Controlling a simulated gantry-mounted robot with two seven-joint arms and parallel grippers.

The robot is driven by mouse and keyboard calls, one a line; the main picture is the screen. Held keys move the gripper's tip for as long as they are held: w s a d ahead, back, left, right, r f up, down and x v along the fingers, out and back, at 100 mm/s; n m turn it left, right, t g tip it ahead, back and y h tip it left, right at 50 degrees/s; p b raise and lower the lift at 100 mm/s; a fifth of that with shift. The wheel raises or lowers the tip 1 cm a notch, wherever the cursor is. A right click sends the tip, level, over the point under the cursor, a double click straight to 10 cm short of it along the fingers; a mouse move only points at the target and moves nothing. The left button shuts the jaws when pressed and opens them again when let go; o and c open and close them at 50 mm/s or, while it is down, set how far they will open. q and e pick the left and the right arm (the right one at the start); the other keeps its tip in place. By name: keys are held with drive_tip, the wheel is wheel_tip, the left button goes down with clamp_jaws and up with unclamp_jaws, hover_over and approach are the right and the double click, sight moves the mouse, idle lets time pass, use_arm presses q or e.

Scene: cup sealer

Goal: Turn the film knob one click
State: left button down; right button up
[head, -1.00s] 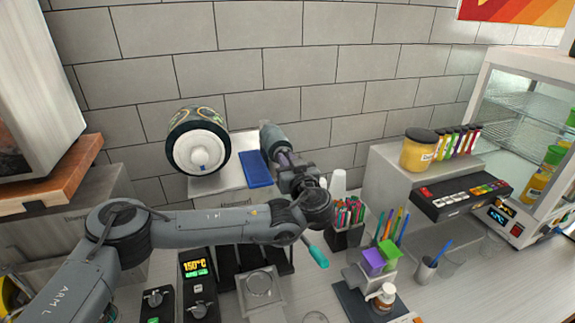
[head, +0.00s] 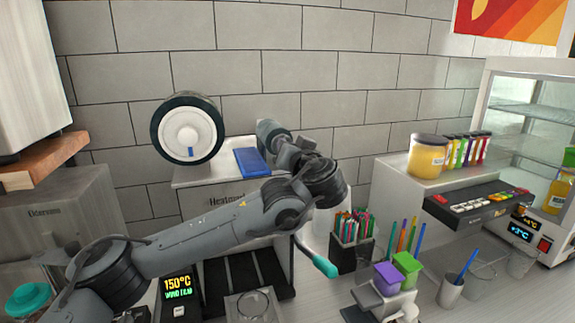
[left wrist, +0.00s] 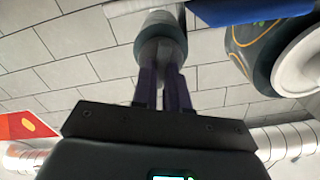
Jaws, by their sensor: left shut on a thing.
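The film knob (head: 268,130) is a grey-teal cylinder at the right of the film roll (head: 187,135), above the sealer's top. It also shows in the left wrist view (left wrist: 160,22), between my finger ends. My left gripper (left wrist: 162,62) is shut on the knob, with one purple finger on each side. In the head view my wrist and forearm hide most of the fingers. The roll's white end face has a blue mark low on its hub. The sealer (head: 222,190) stands against the wall, and its display (head: 178,288) reads 150°C. My right gripper is not in view.
A blue slab (head: 253,161) lies on the sealer's top beside the knob. A teal-tipped lever (head: 325,266) sticks out below my forearm.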

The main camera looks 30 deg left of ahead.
use_arm(q)
drive_tip(key=shift+w+d+f+m+b, duration=0.1)
drive_tip(key=shift+m+b, duration=0.3)
drive_tip(key=shift+m, duration=2.8)
drive_tip(key=shift+a+f+m+b, duration=0.15)
drive_tip(key=shift+m+b, duration=0.3)
drive_tip(key=shift+m, duration=2.75)
drive_tip(key=shift+w+d+f+m+b, duration=0.15)
drive_tip(key=shift+m+b, duration=0.25)
drive_tip(key=shift+m, duration=2.8)
drive_tip(key=shift+s, duration=0.1)
drive_tip(key=c, duration=1.1)
unclamp_jaws()
drive_tip(key=shift+c, duration=0.2)
drive_tip(key=shift+d, duration=0.1)
